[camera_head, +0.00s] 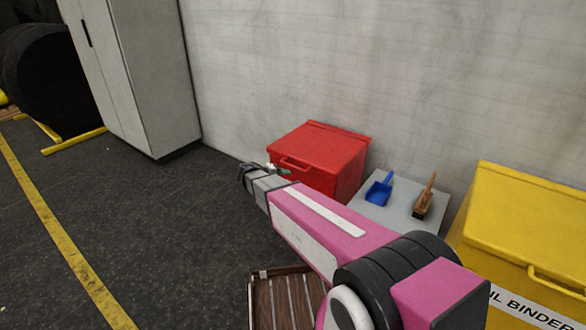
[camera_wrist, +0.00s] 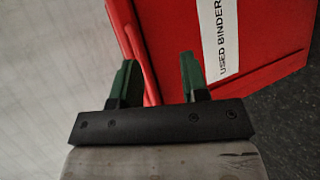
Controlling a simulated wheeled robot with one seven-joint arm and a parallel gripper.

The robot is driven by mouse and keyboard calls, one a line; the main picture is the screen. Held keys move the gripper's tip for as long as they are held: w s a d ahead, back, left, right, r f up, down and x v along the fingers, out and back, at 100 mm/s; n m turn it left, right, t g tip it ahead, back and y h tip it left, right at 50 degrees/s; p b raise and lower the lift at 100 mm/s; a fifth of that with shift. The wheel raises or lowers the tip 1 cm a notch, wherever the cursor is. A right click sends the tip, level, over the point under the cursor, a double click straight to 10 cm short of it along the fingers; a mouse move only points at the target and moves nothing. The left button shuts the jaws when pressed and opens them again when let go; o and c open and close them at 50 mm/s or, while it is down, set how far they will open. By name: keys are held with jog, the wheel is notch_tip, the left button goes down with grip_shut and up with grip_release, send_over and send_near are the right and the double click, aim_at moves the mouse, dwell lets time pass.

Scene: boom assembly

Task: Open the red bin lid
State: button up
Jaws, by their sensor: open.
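The red bin (camera_head: 325,165) stands against the wall in the head view, its lid (camera_head: 318,143) shut. A red handle (camera_head: 292,163) shows along the lid's front. My gripper (camera_head: 246,172) is at the bin's front left, close to it. In the wrist view my gripper (camera_wrist: 157,68) is open, with two dark green fingers apart. The red bin (camera_wrist: 265,70) fills the right side there, with a white "USED BINDER" label (camera_wrist: 217,35). A red bar-like edge (camera_wrist: 143,50) shows between the fingers; I cannot tell whether either finger touches it.
A grey surface (camera_head: 385,225) right of the bin holds a blue dustpan (camera_head: 379,190) and a brush (camera_head: 424,200). A yellow bin (camera_head: 525,215) stands at the right. A slatted wooden thing (camera_head: 285,300) lies below my arm. A grey cabinet (camera_head: 150,80) stands left; open floor lies before it.

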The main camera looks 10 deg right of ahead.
aim_at(292, 167)
jog(key=w+a+r+t+h, duration=0.2)
jog(key=w+a, duration=0.2)
jog(key=a, duration=0.1)
jog(key=shift+n, duration=0.4)
jog(key=x, duration=1.1)
jog(key=shift+s+f, duration=0.15)
jog(key=shift+s, duration=0.1)
grip_shut()
